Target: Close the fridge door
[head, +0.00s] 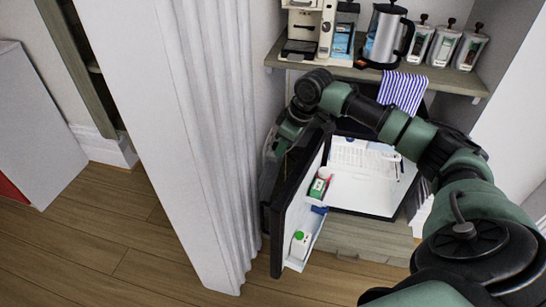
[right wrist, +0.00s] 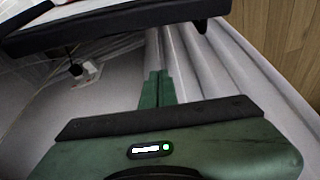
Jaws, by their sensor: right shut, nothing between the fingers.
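The small fridge (head: 360,185) stands under the shelf with its white interior showing. Its dark-edged door (head: 283,228) is open, swung out to the left, with a carton and a bottle in its inner racks. My right arm reaches over the top of the fridge. My right gripper (head: 270,162) is on the outer side of the door, partly hidden behind it. In the right wrist view the green fingers (right wrist: 157,88) are shut and empty. A dark edge, apparently the door (right wrist: 120,28), crosses the top of that view; contact cannot be told. My left gripper is out of view.
A white fluted column (head: 190,130) stands close to the left of the door. The shelf (head: 400,76) above holds a coffee machine (head: 308,28), a kettle (head: 385,35), several jars and a striped cloth (head: 403,92). Wooden floor (head: 140,260) is clear in front.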

